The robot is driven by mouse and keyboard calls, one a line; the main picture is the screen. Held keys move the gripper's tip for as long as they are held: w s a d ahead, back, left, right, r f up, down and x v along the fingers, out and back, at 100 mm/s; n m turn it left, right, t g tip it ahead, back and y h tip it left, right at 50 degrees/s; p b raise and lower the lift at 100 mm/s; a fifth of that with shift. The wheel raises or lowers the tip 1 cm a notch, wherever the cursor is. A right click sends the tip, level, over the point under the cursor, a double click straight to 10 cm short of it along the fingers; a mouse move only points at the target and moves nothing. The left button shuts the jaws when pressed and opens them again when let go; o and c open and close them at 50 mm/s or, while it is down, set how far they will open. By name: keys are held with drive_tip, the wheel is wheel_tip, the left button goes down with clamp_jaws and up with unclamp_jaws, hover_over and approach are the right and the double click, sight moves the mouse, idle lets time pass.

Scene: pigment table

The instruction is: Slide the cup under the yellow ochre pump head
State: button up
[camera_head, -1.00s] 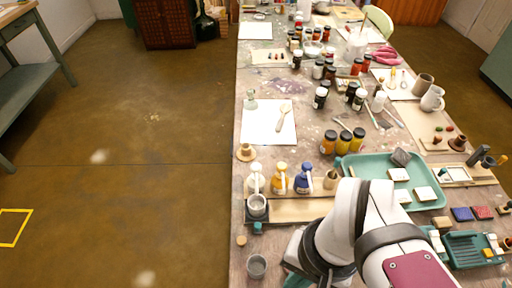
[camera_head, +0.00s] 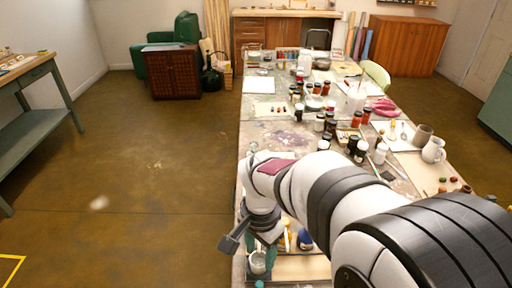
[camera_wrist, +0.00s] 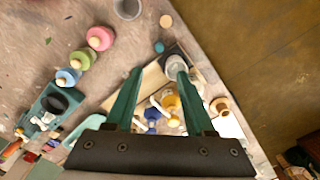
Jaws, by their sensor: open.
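The grey cup (camera_head: 258,262) stands at the left end of the pale wooden track (camera_head: 302,268). It also shows in the wrist view (camera_wrist: 177,65), close to the tip of the right finger. My gripper (camera_head: 261,250) is open, with teal fingers reaching down at the cup; in the wrist view (camera_wrist: 159,76) they are spread wide, and I cannot tell whether either touches it. The yellow ochre pump bottle (camera_wrist: 171,103) stands beside the track, right of the cup in the head view, where my arm partly hides it. The white pump is mostly hidden by my gripper.
A blue pump bottle (camera_head: 305,240) stands beyond the yellow one. A teal knob (camera_wrist: 159,47) lies near the track's end by the cup. Another grey cup (camera_wrist: 127,8) stands apart on the table. My arm covers much of the table's right side in the head view.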

sight(260, 284)
wheel_tip(260, 284, down, 13)
drive_tip(key=shift+f, duration=0.2)
clamp_jaws()
drive_tip(key=shift+d+r, duration=0.1)
idle(1.2)
